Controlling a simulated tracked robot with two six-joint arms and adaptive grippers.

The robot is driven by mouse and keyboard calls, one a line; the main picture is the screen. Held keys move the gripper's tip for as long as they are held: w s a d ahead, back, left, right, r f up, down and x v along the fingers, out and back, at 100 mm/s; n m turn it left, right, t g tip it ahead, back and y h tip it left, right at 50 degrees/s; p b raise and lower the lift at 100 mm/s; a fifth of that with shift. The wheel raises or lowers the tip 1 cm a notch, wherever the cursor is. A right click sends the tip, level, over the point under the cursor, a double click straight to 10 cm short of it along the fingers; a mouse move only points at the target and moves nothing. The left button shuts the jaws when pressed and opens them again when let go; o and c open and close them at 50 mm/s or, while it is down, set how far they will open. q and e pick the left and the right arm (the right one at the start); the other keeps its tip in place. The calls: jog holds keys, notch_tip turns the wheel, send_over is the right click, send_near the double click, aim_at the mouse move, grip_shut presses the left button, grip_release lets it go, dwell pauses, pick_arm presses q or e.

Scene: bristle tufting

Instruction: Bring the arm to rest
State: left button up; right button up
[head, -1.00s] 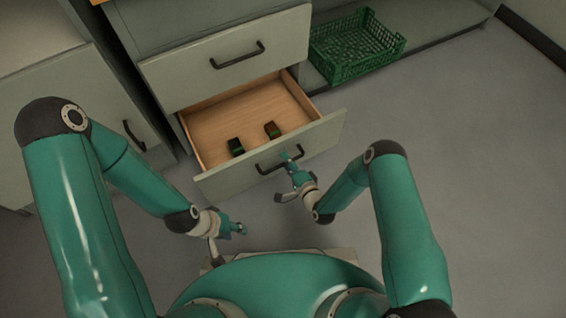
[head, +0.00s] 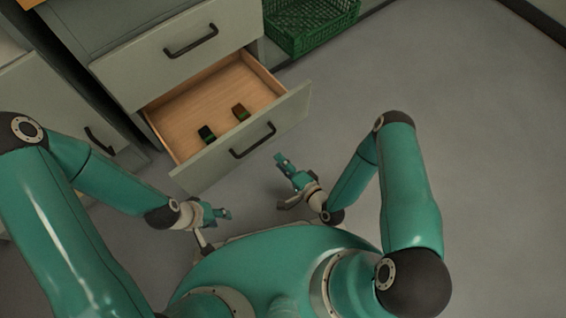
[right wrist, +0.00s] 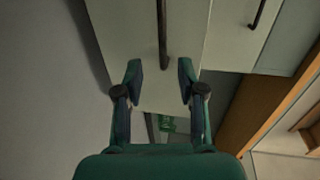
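My right gripper (head: 279,181) is in front of the open drawer (head: 262,142), clear of its handle (head: 252,141). In the right wrist view, its two fingers (right wrist: 160,82) are spread apart with nothing between them; the drawer front and its handle (right wrist: 162,35) lie beyond. My left gripper (head: 215,228) hangs low at the left, in front of my body and away from the drawer. Its fingers look spread and no object shows in it.
A green crate (head: 312,25) stands at the back. The floor (head: 480,150) at the right is clear.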

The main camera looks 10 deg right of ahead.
jog(key=shift+s, duration=0.1)
dwell(0.4)
jog(key=w+r+n+g, duration=0.2)
jog(key=w+r+n, duration=0.35)
jog(key=r, duration=0.45)
jog(key=s+d+f+n+g+h, duration=0.1)
jog(key=s+f+n+g, duration=0.15)
jog(key=s+g, duration=0.5)
jog(key=s+d+f+n+g+h, duration=0.2)
jog(key=s+f+g, duration=0.15)
jog(key=s, duration=0.75)
notch_tip(320, 180, up, 35)
jog(key=n+p, duration=0.1)
jog(key=p, duration=3.3)
jog(key=shift+a+g+p, duration=0.15)
jog(key=shift+g+p, duration=0.15)
jog(key=shift+s, duration=0.1)
